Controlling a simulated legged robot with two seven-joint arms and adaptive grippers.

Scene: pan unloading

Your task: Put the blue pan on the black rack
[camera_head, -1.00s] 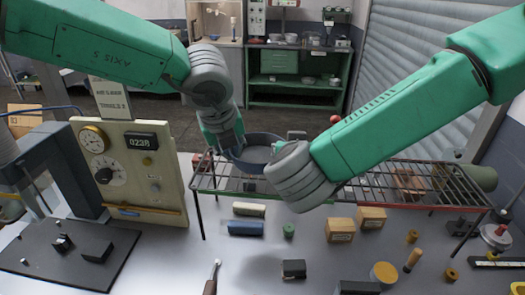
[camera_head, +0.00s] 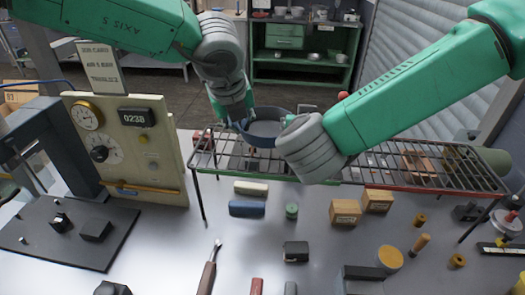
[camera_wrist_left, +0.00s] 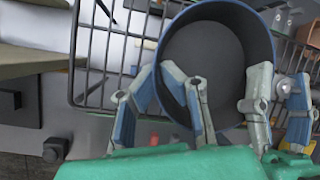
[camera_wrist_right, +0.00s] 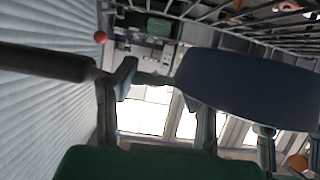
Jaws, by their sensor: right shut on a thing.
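The blue pan (camera_head: 266,128) is a round, dark blue-grey pan over the left part of the black wire rack (camera_head: 400,172). I cannot tell whether it touches the wires. My left gripper (camera_head: 239,122) is at the pan's left rim. In the left wrist view its fingers (camera_wrist_left: 228,108) stand apart in front of the pan (camera_wrist_left: 205,50). My right gripper is hidden behind its wrist in the head view. In the right wrist view its fingers (camera_wrist_right: 160,95) are by the pan (camera_wrist_right: 250,85), and it is shut on the pan; the exact contact is unclear.
A gauge panel (camera_head: 130,165) stands left of the rack. Small wooden boxes (camera_head: 345,211), a blue block (camera_head: 247,209), a green cylinder (camera_head: 291,211) and several tools lie on the grey table in front. A red ball (camera_head: 343,95) shows behind the rack.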

